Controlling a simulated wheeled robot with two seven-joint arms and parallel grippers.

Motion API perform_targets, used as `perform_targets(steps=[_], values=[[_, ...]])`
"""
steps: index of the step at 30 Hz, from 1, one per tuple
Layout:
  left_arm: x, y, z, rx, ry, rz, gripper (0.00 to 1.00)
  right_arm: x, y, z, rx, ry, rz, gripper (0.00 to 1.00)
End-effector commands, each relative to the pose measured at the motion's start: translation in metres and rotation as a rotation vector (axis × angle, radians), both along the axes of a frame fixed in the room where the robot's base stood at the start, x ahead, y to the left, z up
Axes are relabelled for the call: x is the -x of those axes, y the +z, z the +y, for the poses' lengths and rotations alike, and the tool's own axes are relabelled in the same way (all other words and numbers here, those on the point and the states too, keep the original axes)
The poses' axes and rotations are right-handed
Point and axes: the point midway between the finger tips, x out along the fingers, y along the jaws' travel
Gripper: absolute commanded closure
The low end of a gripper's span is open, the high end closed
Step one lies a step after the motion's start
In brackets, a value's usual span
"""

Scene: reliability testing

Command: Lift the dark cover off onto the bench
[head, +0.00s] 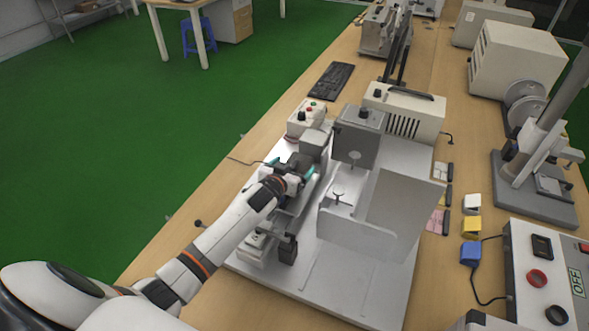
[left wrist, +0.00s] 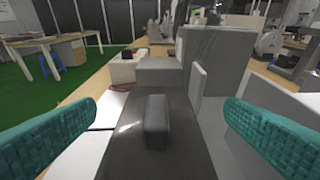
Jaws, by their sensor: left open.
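The dark cover (left wrist: 187,135) lies below my left gripper in the left wrist view, with a raised block-like handle (left wrist: 155,122) on top. In the head view the cover (head: 287,217) is a narrow dark grey strip on the white machine (head: 335,292), partly hidden by my arm. My left gripper (head: 292,167) is over the strip's far part. Its teal fingertips are wide apart, one on each side of the handle in the left wrist view (left wrist: 160,110), with nothing gripped. My right gripper is not seen.
Upright grey plates (head: 390,213) stand close to the right of my gripper. A control box (head: 306,117) and keyboard (head: 331,80) are beyond it. Yellow and blue blocks (head: 471,227) and an OFF panel box (head: 545,270) are at right. Bare bench (head: 195,233) shows along the left edge.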

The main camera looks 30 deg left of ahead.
Motion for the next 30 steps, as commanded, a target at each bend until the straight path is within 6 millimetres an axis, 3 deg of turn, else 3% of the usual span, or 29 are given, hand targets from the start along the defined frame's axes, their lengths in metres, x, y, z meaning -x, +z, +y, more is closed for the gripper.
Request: perform_targets(steps=[9,18,27,30], values=[[-0.036,-0.01,0.004,-0.001,0.0,0.0,0.07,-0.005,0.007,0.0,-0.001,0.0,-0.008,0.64],[-0.039,-0.011,0.004,0.0,0.0,0.0,0.07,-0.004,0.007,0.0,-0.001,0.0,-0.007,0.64],[-0.039,-0.011,0.004,0.0,0.0,0.0,0.55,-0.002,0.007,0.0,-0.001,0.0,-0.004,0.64],[-0.039,-0.011,0.005,0.0,0.0,0.0,0.56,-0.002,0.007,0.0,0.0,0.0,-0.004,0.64]])
